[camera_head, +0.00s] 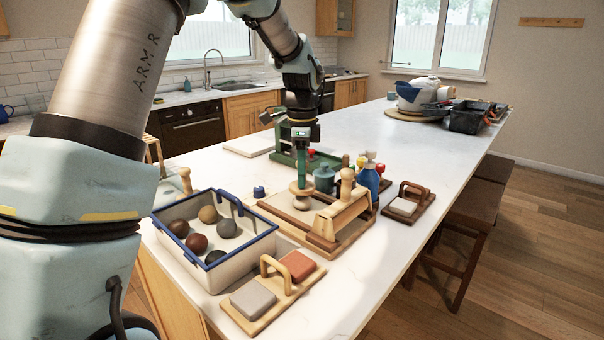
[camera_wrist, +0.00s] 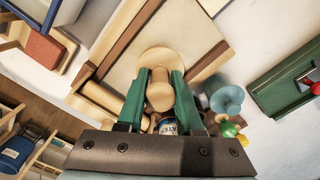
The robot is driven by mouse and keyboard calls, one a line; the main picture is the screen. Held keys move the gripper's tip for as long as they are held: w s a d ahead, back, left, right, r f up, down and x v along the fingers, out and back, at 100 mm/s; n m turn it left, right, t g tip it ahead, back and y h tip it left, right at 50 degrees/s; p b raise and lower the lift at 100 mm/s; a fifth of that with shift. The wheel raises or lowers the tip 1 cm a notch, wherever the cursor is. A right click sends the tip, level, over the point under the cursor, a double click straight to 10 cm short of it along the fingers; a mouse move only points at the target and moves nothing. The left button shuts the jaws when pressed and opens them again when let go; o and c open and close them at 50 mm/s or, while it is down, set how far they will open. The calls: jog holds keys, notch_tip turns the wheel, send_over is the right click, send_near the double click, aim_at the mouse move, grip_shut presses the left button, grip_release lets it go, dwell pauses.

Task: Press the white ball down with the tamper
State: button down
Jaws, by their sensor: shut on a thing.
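My gripper (camera_head: 302,170), with green fingers, points down and is shut on the handle of the wooden tamper (camera_head: 302,190). In the wrist view the fingers (camera_wrist: 160,92) pinch the tamper's round knob, and its wide pale disc (camera_wrist: 158,56) shows beyond. The tamper is upright above the left part of a wood-framed board (camera_head: 276,210), whose pale surface also shows in the wrist view (camera_wrist: 140,32). I cannot tell whether the disc touches anything below. I cannot make out the white ball in either view; the tamper may hide it.
A blue-rimmed crate (camera_head: 262,243) with several dark and brown balls stands at left. A wooden holder with grey and red blocks (camera_head: 297,265) lies in front. A wooden roller (camera_head: 345,208) rests on the board's right side. A blue bottle (camera_head: 368,180) and a teal pot (camera_head: 324,179) stand close behind.

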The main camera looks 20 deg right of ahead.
jog(key=shift+f+b, duration=0.45)
jog(key=shift+f, duration=0.65)
dwell(0.3)
jog(key=shift+r+p, duration=0.85)
jog(key=shift+r, duration=0.1)
notch_tip(320, 180, up, 5)
jog(key=p, duration=0.4)
jog(key=shift+r, duration=0.1)
dwell(0.3)
